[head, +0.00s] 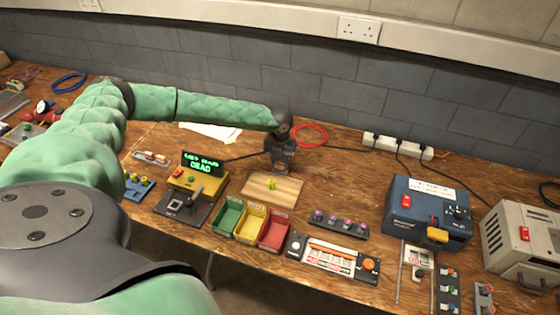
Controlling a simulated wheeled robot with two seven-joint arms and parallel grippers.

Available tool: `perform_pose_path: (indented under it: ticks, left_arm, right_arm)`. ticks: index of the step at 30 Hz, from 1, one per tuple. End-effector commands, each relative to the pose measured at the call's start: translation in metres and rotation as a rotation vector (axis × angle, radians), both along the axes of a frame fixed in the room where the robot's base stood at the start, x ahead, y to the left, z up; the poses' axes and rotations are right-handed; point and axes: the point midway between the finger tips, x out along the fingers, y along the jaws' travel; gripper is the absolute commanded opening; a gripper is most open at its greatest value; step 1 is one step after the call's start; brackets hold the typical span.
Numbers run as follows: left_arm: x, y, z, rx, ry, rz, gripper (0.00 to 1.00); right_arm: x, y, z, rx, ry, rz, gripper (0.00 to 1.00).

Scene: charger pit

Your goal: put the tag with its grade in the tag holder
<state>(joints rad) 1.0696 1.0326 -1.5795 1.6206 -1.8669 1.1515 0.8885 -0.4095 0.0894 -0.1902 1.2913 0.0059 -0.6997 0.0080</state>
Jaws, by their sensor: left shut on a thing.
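My left gripper (281,168) points down just behind a light wooden board (290,190). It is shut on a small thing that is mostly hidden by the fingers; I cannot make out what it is. A small yellow piece (271,185) stands on the board, in front of the gripper. A yellow tester (186,180) to the left has a display (203,163) with green letters that read DEAD. A tray (330,254) with red and white labelled strips lies at the front; these may be tags. I cannot tell for certain which thing is the tag holder. My right gripper is out of view.
Green (228,216), yellow (250,222) and red (274,231) bins stand in front of the board. A blue box (428,212) and a grey box (522,240) stand right. A power strip (405,148) and red cable coil (311,136) lie behind.

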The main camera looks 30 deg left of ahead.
Motion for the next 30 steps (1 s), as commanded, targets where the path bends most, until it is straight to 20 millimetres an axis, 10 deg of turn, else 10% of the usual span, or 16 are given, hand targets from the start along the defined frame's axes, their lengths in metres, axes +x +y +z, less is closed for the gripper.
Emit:
perform_pose_path:
  ticks: [30]
  left_arm:
    - [0.0,0.0,-0.006,0.0,0.0,0.0,0.18]
  right_arm:
    - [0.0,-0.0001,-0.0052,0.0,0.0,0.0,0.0]
